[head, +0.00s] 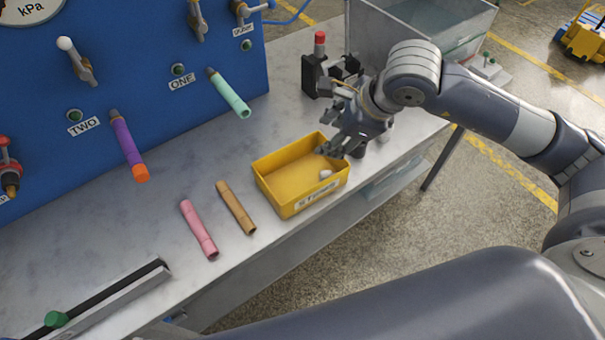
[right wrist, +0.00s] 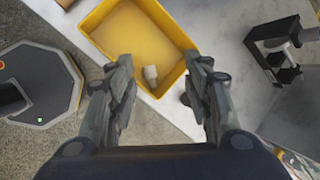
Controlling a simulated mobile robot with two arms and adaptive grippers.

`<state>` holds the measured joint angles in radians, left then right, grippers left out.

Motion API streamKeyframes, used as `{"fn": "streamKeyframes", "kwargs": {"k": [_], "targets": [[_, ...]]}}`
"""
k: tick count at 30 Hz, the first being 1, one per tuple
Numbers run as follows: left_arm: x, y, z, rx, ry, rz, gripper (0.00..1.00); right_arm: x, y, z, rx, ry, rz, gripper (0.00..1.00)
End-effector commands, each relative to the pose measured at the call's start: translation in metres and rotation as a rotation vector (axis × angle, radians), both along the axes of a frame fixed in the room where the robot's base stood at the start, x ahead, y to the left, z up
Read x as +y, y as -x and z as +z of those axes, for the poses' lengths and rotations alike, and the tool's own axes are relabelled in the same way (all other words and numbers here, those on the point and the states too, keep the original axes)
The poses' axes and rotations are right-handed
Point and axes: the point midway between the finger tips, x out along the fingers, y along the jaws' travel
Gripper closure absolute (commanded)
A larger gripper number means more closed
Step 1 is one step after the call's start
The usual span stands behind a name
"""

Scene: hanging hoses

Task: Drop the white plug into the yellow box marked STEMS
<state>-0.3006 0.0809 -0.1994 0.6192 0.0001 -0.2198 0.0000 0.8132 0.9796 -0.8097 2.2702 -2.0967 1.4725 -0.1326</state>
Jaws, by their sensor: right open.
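The yellow box (head: 272,189) stands on the grey bench with a white label on its front that reads like STEMS. The white plug (head: 325,174) lies inside it, on the floor near the right end. In the right wrist view the plug (right wrist: 150,73) also lies within the box (right wrist: 188,42), near a wall. My right gripper (head: 338,147) is open and empty over the box's right end, its fingers (right wrist: 159,62) spread apart with the plug seen between them. My left gripper is out of view.
A pink hose (head: 199,230) and a tan hose (head: 236,208) lie left of the box. Purple (head: 126,145) and mint (head: 230,93) hoses hang from the blue panel (head: 140,50). A black device with a red cap (head: 320,40) stands behind the gripper.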

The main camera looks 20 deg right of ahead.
Motion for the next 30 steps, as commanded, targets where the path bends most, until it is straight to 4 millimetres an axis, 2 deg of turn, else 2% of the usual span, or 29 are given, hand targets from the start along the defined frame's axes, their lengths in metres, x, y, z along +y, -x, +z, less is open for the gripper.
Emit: {"fn": "streamKeyframes", "kwargs": {"k": [3,9,25,28,30], "targets": [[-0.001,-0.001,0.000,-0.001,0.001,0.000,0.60,-0.006,0.009,0.020,-0.004,0.001,-0.001,0.54],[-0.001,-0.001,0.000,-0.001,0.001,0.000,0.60,-0.010,0.018,0.039,-0.001,0.000,0.000,0.54],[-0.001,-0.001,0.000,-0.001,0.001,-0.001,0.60,-0.010,0.021,0.041,0.001,-0.003,0.002,0.54],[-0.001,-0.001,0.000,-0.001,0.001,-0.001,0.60,0.006,0.025,0.039,0.015,-0.056,0.029,0.54],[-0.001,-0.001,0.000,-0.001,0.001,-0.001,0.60,0.032,0.035,0.037,0.042,-0.152,0.070,0.54]]}}
